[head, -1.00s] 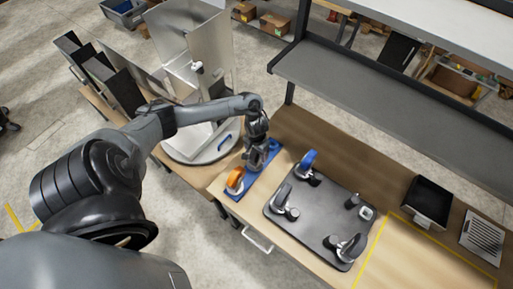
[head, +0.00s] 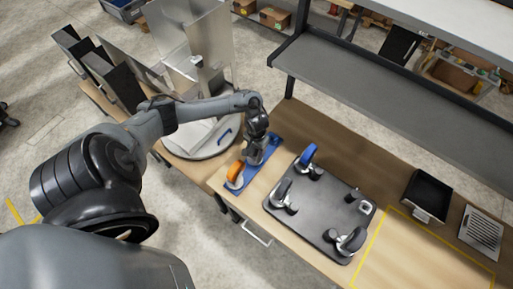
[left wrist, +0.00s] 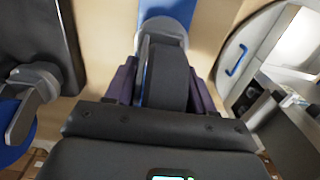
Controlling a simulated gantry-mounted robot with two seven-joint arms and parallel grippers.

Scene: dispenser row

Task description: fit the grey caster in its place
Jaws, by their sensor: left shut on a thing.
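My left gripper (head: 254,152) points down over the blue tray (head: 272,144) and hides part of it. In the left wrist view its two dark purple fingers (left wrist: 163,80) are shut on the sides of the grey caster (left wrist: 170,68), a dark wheel with a lighter metal housing. The caster is over the blue tray; I cannot tell whether it still touches it. The black base plate (head: 312,220) lies to the right, with a blue caster (head: 307,156) and grey-wheeled casters (head: 282,194) (head: 350,243) on it. A short post (head: 352,195) stands near its far right corner. My right gripper is out of view.
An orange-wheeled caster (head: 236,175) stands at the near end of the blue tray. A small device (head: 365,208) sits beside the post. A black bin (head: 427,196) and a slotted tray (head: 482,232) are farther right. A grey shelf (head: 390,90) overhangs the bench's back. The yellow-outlined area (head: 405,255) is clear.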

